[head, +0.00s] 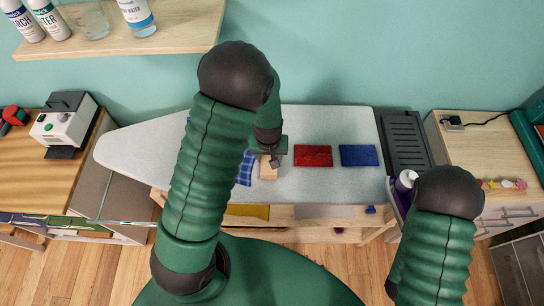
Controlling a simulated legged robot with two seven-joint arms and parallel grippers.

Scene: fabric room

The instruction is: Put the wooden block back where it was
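The wooden block (268,170) is a small light-brown piece near the middle of the grey ironing board (340,120). Its top is partly covered by my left gripper (274,159), which points down at it. The fingers are small and partly hidden, so I cannot tell whether they are closed on the block or whether it touches the board. A blue checked cloth (245,169) lies just left of the block, partly behind my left arm. A red folded cloth (313,156) and a blue folded cloth (358,155) lie to the right. My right gripper is not in view.
A dark ridged iron rest (406,142) is at the board's right end, with a white-capped bottle (405,181) below it. A wooden shelf (180,38) with bottles hangs at upper left. A white machine (63,122) stands on the left cabinet. The board's left end is clear.

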